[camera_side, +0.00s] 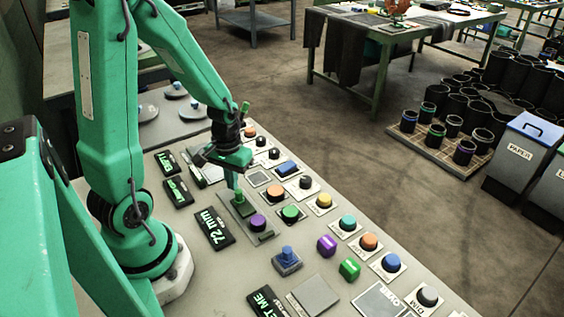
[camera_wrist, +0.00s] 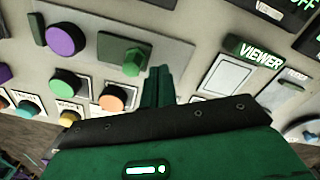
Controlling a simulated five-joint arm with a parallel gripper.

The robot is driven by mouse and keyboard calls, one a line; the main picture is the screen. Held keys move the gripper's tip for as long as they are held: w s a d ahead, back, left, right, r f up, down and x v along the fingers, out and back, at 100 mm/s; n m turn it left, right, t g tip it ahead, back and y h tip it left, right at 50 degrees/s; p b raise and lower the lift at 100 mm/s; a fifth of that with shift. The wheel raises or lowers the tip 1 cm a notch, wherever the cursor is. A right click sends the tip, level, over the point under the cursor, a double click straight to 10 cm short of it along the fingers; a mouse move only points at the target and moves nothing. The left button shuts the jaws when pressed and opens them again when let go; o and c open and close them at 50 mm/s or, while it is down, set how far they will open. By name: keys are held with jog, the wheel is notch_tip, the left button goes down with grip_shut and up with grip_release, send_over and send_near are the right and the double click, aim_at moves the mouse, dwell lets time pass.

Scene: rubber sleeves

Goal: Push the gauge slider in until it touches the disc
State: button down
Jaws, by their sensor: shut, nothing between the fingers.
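The gauge is a grey plate (camera_side: 265,236) on the panel, with a green slider (camera_side: 239,198) at one end and a purple disc (camera_side: 258,222) further along. In the wrist view the green slider (camera_wrist: 133,60) and purple disc (camera_wrist: 65,39) stand clearly apart, with bare plate (camera_wrist: 98,42) between them. My gripper (camera_side: 234,184) is shut and empty, pointing down at the slider's end of the plate. In the wrist view its fingertips (camera_wrist: 160,70) are just right of the slider, on the side away from the disc. I cannot tell if they touch it.
A display reading 72 mm (camera_side: 213,228) lies beside the gauge. A green button (camera_side: 291,212), an orange button (camera_side: 275,192) and several other knobs crowd the panel close by. A blue knob (camera_side: 287,256) stands nearer the front.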

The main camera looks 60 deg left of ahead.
aim_at(238, 190)
jog(key=shift+f, duration=0.3)
jog(key=shift+f, duration=0.65)
jog(key=shift+d, duration=1.8)
dwell(1.0)
jog(key=shift+a, duration=0.3)
dwell(0.4)
jog(key=shift+a, duration=0.35)
jog(key=shift+a, duration=0.15)
jog(key=shift+r, duration=3.45)
